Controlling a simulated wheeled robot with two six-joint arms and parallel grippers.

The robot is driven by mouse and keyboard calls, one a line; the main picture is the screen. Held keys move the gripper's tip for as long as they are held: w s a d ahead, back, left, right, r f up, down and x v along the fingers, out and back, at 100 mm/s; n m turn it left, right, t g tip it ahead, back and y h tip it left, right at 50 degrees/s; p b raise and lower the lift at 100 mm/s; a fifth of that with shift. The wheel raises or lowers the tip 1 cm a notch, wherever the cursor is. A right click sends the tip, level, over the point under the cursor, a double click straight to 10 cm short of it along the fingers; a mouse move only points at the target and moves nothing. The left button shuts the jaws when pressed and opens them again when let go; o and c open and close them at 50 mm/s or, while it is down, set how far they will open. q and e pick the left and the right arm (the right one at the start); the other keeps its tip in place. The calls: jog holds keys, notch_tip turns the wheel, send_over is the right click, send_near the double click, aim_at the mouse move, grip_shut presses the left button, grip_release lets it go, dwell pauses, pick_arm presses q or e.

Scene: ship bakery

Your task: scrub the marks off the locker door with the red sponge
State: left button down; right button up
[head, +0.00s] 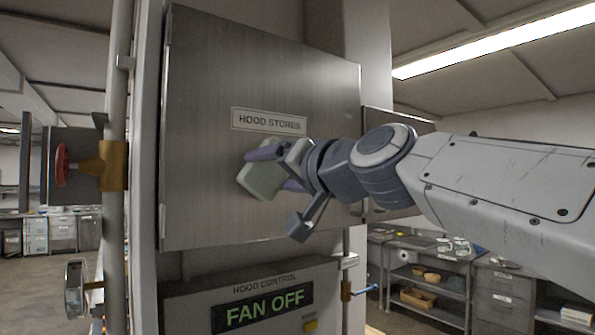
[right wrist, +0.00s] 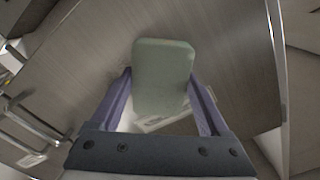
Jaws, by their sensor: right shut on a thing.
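The locker door (head: 205,130) is a brushed grey metal panel with a "HOOD STORES" label, upright in front of me. I make out no clear marks on it; part is hidden behind my right arm and what it holds. My right gripper (head: 277,168) is shut on a pale green sponge-like block (head: 258,182) at the door, just below the label. In the right wrist view the green block (right wrist: 163,75) sits between the two purple fingers. I cannot tell whether it touches the door. No red sponge shows. My left gripper is not in view.
A vertical pipe with a brass valve and red handwheel (head: 62,165) stands left of the locker. Below the door is a "FAN OFF" control panel (head: 262,309). A smaller cabinet adjoins at right. Shelves with bowls (head: 425,275) stand behind at the right.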

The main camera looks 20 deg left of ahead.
jog(key=shift+p+x, duration=0.3)
jog(key=shift+x, duration=0.7)
jog(key=shift+w+d+f+b, duration=0.15)
jog(key=shift+w+d+b, duration=0.5)
jog(key=shift+w+b, duration=0.15)
jog(key=w+d+b, duration=0.1)
jog(key=w+d, duration=0.5)
jog(key=w, duration=0.2)
jog(key=shift+b, duration=0.4)
